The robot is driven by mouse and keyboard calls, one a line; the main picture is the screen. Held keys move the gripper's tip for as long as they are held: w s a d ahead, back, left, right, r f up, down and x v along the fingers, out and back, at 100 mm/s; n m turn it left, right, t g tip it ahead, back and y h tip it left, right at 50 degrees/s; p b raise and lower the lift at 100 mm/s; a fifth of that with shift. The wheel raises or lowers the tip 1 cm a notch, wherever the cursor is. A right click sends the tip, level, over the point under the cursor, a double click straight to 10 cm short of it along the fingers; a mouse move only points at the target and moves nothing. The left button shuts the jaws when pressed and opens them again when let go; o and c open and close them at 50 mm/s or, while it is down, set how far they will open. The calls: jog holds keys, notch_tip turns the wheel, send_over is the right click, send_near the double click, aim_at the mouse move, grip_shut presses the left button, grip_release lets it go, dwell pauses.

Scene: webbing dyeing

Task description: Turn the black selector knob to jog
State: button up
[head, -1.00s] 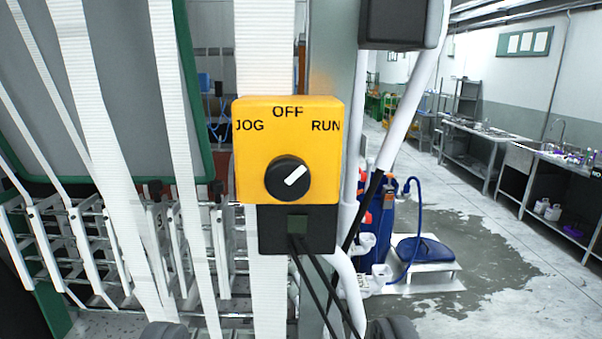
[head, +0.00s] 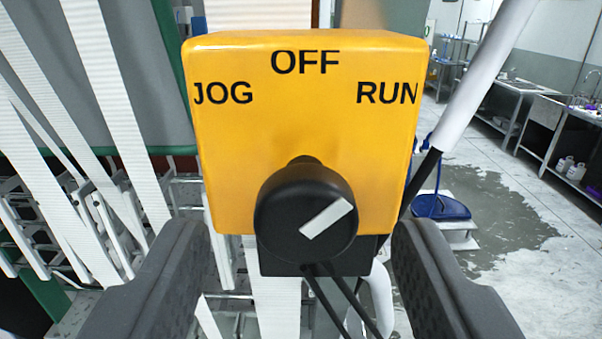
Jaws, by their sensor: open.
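The black selector knob (head: 290,207) is on the lower front of a yellow switch box (head: 310,125) in the middle of the head view. The box is marked JOG at left, OFF at top and RUN at right. The knob's white pointer line slants up to the right, toward RUN. My gripper (head: 312,240) is open, with one dark finger at lower left and one at lower right. The fingers stand apart on both sides of the knob, with gaps, and do not appear to touch it.
A black housing with black cables (head: 340,300) hangs under the box. White webbing straps (head: 115,110) run down at left. A white pipe (head: 482,75) slants at right. The wet floor (head: 500,220) and benches lie further back.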

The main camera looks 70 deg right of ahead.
jog(key=shift+w+d, duration=0.2)
jog(key=shift+d, duration=0.4)
jog(key=c, duration=1)
jog(key=shift+o, duration=0.2)
